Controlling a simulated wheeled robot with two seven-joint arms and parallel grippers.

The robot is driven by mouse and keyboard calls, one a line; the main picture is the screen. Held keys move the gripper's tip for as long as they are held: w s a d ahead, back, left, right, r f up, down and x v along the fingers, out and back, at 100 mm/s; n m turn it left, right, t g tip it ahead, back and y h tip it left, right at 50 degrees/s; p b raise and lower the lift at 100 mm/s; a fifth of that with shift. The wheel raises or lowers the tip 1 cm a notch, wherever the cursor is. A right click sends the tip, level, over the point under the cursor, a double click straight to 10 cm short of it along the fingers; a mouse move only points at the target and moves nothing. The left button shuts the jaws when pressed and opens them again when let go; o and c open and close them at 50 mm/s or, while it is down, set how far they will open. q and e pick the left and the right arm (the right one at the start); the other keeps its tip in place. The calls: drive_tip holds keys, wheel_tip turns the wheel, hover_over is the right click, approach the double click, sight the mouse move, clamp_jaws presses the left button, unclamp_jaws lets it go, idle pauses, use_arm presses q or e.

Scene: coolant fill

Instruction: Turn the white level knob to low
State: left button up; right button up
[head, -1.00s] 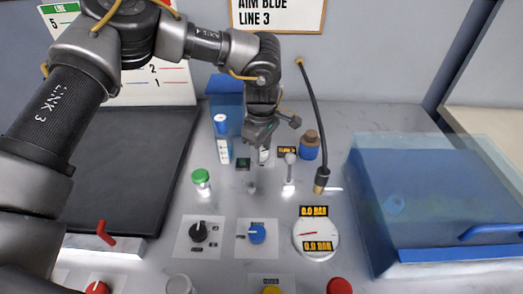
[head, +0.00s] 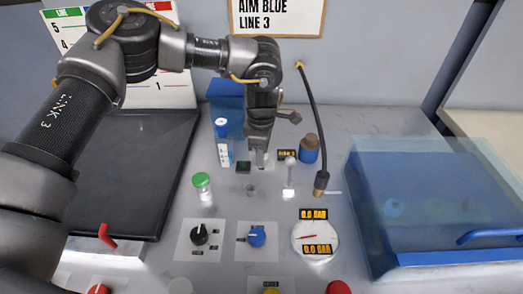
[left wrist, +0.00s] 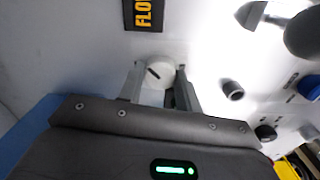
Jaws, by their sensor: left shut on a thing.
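The white knob (left wrist: 155,73), round with a dark pointer line, sits on the grey panel in the left wrist view. My left gripper (left wrist: 158,82) has one finger on each side of it and is shut on it. In the head view the left gripper (head: 259,160) points down at the back middle of the panel and hides most of the knob. The knob's scale marks cannot be read. My right gripper is in neither view.
A hose (head: 316,125) hangs at right.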

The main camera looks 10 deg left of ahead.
use_arm(q)
drive_tip(key=n, duration=0.4)
drive_tip(key=shift+n, duration=0.3)
drive_tip(key=shift+n+p, duration=0.35)
drive_tip(key=shift+n, duration=1.25)
drive_tip(key=o, duration=0.7)
drive_tip(key=shift+r, duration=0.1)
wheel_tip(320, 180, up, 11)
drive_tip(key=shift+f+b, duration=0.2)
drive_tip(key=shift+b, duration=0.1)
